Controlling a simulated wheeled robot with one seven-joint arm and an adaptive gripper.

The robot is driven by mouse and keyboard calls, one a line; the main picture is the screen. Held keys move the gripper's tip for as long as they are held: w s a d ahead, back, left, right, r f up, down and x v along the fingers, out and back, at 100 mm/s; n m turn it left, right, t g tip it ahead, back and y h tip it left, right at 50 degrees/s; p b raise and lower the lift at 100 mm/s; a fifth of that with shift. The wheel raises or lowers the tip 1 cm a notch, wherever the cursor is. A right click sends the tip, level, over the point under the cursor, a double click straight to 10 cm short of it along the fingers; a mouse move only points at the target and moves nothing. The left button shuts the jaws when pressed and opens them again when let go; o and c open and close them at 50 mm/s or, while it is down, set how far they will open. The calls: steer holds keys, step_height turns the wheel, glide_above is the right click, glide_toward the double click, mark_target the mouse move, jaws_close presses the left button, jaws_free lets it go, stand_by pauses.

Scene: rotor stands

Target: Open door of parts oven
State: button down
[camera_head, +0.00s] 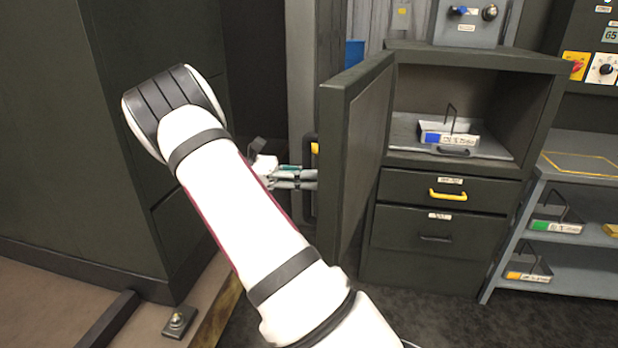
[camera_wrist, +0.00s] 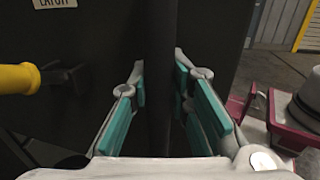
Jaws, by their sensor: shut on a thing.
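The dark grey door (camera_head: 362,135) of the upper cabinet compartment, which I take to be the parts oven (camera_head: 480,58), stands swung wide open. Its free edge points toward the head camera. My gripper (camera_head: 305,180) is at the left, outer side of this door, its fingers reaching right. In the wrist view my gripper (camera_wrist: 160,100) has its teal-padded fingers on both sides of a dark upright bar (camera_wrist: 158,50), likely the door handle, and is shut on it. The exact contact is hard to see in the dark. My arm hides part of the area below.
A wire-handled tray with a blue label (camera_head: 448,135) sits inside the compartment. Below are drawers, one with a yellow handle (camera_head: 447,195). Grey shelves (camera_head: 570,250) stand at right. A tall dark cabinet (camera_head: 60,130) stands at left. Some floor is clear before the drawers.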

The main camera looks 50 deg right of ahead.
steer(key=shift+a, duration=0.15)
steer(key=c, duration=1.5)
jaws_free()
steer(key=v, duration=1.2)
steer(key=shift+f, duration=0.1)
